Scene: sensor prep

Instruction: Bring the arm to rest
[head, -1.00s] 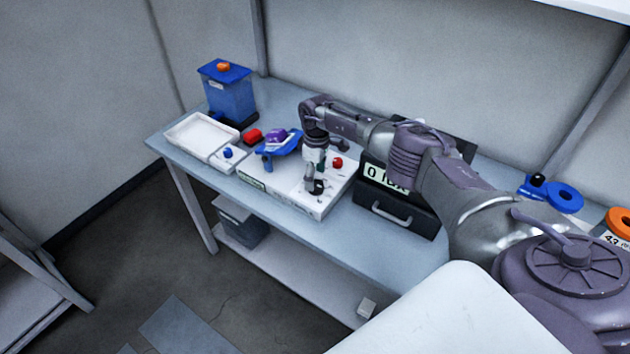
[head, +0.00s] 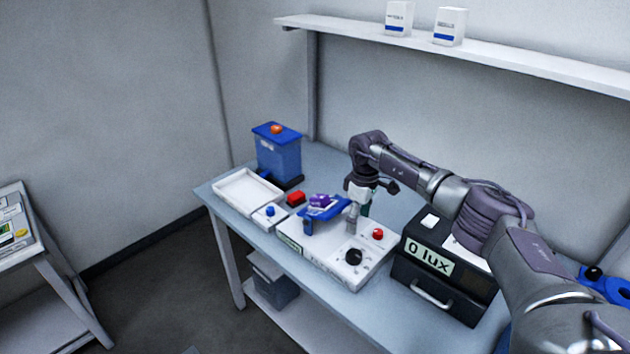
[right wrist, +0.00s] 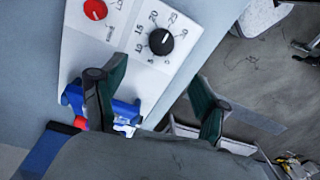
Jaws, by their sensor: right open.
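My right arm (head: 430,185) reaches in from the right over the table (head: 215,195). My right gripper (head: 358,215) points down above the white control box (head: 325,262). In the right wrist view its two green-padded fingers (right wrist: 155,105) are apart with nothing between them. The white box also shows there (right wrist: 125,50), with a black dial (right wrist: 160,41) and a red knob (right wrist: 95,9). A blue holder with a purple piece (head: 322,207) stands on the box, just left of the gripper. My left gripper is not in view.
A black case marked "0 lux" (head: 440,270) stands right of the white box. A shelf (head: 480,52) runs above.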

